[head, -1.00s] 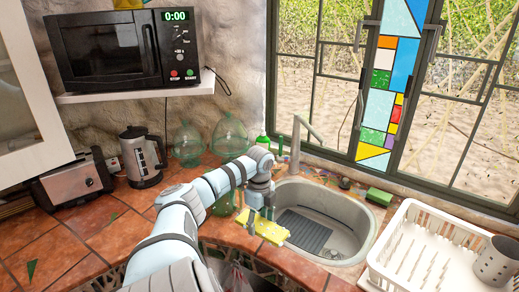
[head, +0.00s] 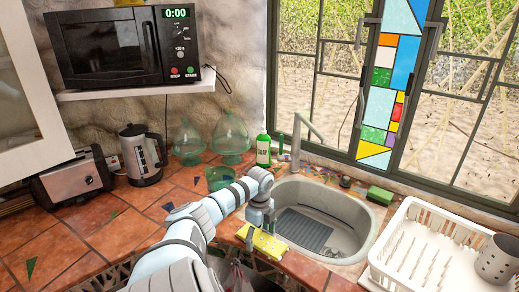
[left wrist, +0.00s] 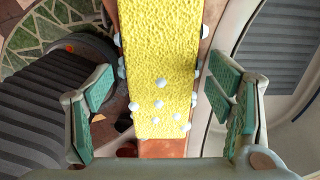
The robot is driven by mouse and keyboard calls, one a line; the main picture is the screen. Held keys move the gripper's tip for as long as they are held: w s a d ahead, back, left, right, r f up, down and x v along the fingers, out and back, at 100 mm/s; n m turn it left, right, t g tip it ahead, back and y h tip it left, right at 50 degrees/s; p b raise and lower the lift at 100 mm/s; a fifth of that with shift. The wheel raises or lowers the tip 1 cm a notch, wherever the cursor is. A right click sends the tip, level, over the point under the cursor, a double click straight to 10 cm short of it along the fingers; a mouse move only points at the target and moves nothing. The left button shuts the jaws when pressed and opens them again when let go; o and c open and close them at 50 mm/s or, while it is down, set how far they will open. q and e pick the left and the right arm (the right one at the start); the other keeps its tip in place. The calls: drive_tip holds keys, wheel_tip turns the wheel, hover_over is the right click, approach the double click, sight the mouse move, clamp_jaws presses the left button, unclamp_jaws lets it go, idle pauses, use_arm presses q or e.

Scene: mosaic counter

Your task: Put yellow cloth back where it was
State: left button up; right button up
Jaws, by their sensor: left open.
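The yellow cloth (head: 268,246) lies on the tiled strip at the front left of the sink (head: 345,210). In the left wrist view the cloth (left wrist: 158,60) looks rough-textured, with small white blobs on its surface and edges. My left gripper (head: 260,228) is just above the cloth in the head view. In the left wrist view my left gripper (left wrist: 163,108) is open, with one green-padded finger on each side of the cloth and clear gaps between. My right gripper is not in view.
A white dish rack (head: 395,268) with a grey cutlery cup stands right of the sink. The tap (head: 297,140), a green bottle (head: 263,150) and a green sponge (head: 380,195) are behind. Glass jars, a kettle (head: 141,155) and a toaster (head: 72,185) stand left.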

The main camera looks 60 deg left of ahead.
sight(259, 238)
use_arm(q)
wheel_tip(259, 238, up, 12)
drive_tip(key=shift+p, duration=0.4)
idle(0.5)
